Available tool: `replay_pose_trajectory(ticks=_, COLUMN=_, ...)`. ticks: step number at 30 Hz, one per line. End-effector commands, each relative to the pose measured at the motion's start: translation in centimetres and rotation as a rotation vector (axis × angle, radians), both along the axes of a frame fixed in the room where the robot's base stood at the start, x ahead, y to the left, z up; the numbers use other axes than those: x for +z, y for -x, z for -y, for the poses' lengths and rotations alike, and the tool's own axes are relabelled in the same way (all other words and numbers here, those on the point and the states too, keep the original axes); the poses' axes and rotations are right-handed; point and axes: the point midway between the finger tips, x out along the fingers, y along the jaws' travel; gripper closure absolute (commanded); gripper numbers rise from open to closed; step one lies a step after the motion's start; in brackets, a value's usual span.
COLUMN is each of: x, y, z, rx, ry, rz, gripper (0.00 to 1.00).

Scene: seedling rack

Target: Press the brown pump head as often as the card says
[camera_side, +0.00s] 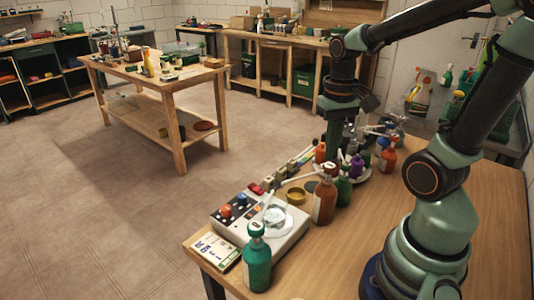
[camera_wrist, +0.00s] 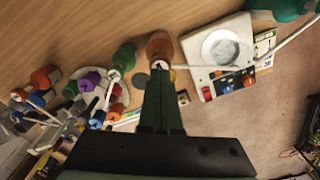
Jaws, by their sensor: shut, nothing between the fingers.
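A brown pump bottle (camera_side: 324,202) stands on the wooden table right of the white device, its pale nozzle pointing left. In the wrist view the brown bottle (camera_wrist: 160,45) shows just beyond my fingertips, with its nozzle running right. My gripper (camera_side: 331,153) points down with its fingers together, close above the brown pump head (camera_side: 330,168). In the wrist view the shut fingers of my gripper (camera_wrist: 160,74) partly cover the head; I cannot tell whether they touch it. The card (camera_side: 217,251) lies at the table's front left edge; its print is too small to read.
A teal bottle (camera_side: 257,262) stands beside the card. The white device (camera_side: 285,236) has coloured knobs and a round glass dish. A green bottle (camera_side: 343,190) stands close right of the brown one. A white plate (camera_side: 366,176) with small bottles is behind. Bare wood lies front right.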

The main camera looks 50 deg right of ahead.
Motion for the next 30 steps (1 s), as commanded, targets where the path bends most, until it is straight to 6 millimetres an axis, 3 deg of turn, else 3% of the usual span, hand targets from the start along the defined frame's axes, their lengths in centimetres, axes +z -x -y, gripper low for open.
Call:
replay_pose_trajectory(ticks=13, x=-0.1, y=0.0, z=0.0, rx=0.000, ry=0.000, rz=0.000, gripper=1.00)
replay_pose_trajectory(ticks=30, x=-1.9, y=0.0, z=0.0, rx=0.000, ry=0.000, rz=-0.001, gripper=1.00)
